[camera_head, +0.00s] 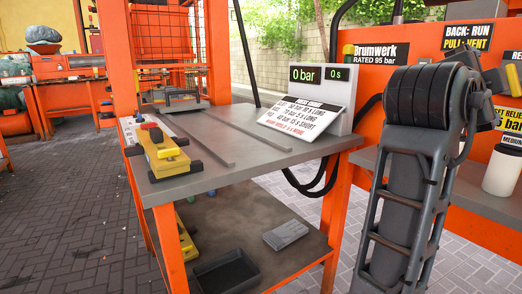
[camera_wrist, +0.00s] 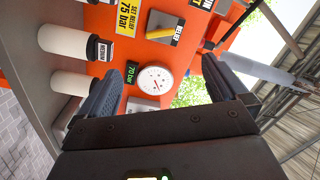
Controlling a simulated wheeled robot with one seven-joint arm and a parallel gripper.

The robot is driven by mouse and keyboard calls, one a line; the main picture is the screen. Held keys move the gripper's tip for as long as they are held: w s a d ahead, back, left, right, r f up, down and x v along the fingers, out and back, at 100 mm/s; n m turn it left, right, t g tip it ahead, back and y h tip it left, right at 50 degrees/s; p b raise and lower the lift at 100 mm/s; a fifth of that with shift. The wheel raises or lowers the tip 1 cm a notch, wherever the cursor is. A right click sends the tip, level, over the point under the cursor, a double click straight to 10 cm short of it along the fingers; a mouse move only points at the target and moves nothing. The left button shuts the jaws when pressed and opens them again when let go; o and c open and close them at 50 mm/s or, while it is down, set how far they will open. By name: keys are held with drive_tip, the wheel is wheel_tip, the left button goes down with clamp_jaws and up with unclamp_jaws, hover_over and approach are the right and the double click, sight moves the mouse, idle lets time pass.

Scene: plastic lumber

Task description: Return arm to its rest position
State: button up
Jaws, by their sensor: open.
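My arm (camera_head: 410,170) rises in the right part of the head view, folded over at its top joint. My gripper (camera_wrist: 165,88) shows in the wrist view with its two dark fingers spread wide apart. Nothing is between the fingers. Beyond them is an orange panel (camera_wrist: 125,60) with a round pressure gauge (camera_wrist: 155,80) and a green 70 bar readout (camera_wrist: 131,72). The gripper does not visibly touch the panel. The fingers cannot be made out in the head view.
A grey workbench (camera_head: 225,150) holds a yellow device (camera_head: 160,150) and a display box (camera_head: 345,85) reading 0 bar. A lower shelf has a dark tray (camera_head: 228,272). A white canister (camera_head: 503,170) stands at the right. The paved floor (camera_head: 70,215) at left is clear.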

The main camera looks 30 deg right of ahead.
drive_tip(key=w+a+f+n+t+y, duration=0.3)
drive_tip(key=a+f+n+t, duration=0.25)
drive_tip(key=f+n, duration=0.35)
drive_tip(key=w+a+f+n+t+y, duration=0.25)
drive_tip(key=a+f+n+t, duration=0.25)
drive_tip(key=f+n+t, duration=0.35)
drive_tip(key=s+a+f+n+y, duration=0.5)
drive_tip(key=a+f, duration=0.1)
drive_tip(key=f, duration=0.2)
drive_tip(key=s+a+f+n+y, duration=0.5)
drive_tip(key=s+a+f+n, duration=0.1)
drive_tip(key=a+f, duration=0.15)
drive_tip(key=s+a+f+n+g+y, duration=0.1)
drive_tip(key=s+a, duration=0.2)
drive_tip(key=s, duration=0.6)
drive_tip(key=s+a+f+y, duration=0.1)
drive_tip(key=s+a+y, duration=0.15)
drive_tip(key=s, duration=0.65)
wheel_tip(320, 180, up, 24)
drive_tip(key=p, duration=2.4)
drive_tip(key=shift+w+a+f+h, duration=0.2)
drive_tip(key=shift+w+a+h, duration=0.05)
drive_tip(key=shift+w+h, duration=0.15)
